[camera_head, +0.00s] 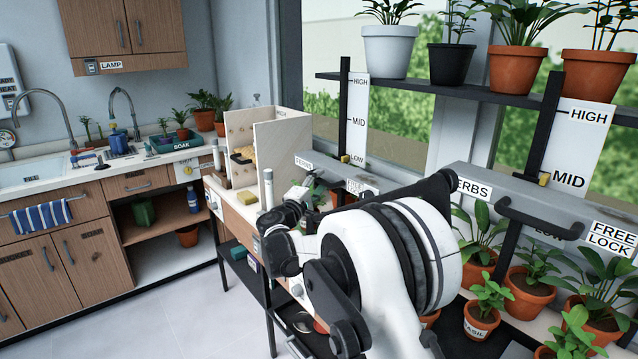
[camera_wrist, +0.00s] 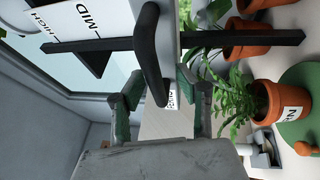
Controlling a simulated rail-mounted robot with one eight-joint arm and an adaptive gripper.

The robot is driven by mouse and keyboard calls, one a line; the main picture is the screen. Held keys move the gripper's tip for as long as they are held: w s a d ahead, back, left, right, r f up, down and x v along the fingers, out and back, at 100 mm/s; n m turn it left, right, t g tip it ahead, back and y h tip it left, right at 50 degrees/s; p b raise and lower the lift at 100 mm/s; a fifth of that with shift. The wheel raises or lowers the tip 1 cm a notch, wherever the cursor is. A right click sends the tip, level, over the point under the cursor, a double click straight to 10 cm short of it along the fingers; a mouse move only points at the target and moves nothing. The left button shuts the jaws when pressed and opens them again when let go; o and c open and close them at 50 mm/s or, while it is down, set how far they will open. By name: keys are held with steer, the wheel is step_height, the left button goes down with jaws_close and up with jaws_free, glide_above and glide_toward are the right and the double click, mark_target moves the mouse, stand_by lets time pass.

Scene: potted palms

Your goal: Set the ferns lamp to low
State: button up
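The ferns lamp (camera_head: 325,172) is a grey bar with a FERNS label at its left end and a FREE/LOCK label further right. It hangs on a black post beside a white HIGH/MID/LOW scale (camera_head: 358,115). In the wrist view, a curved black handle (camera_wrist: 151,45) on a grey lamp bar runs down between the fingers of my gripper (camera_wrist: 161,78). The fingers are apart and I see no clear grip on the handle. In the head view my arm hides the fingers.
The herbs lamp (camera_head: 560,205) is on the right, its yellow pointer near MID. Potted plants stand below it, including a basil pot (camera_head: 482,322), and on the upper shelf (camera_head: 450,90). A wooden box (camera_head: 280,150) stands left of the ferns lamp. The floor at left is clear.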

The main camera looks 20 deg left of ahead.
steer(key=v, duration=1.2)
steer(key=shift+w, duration=0.1)
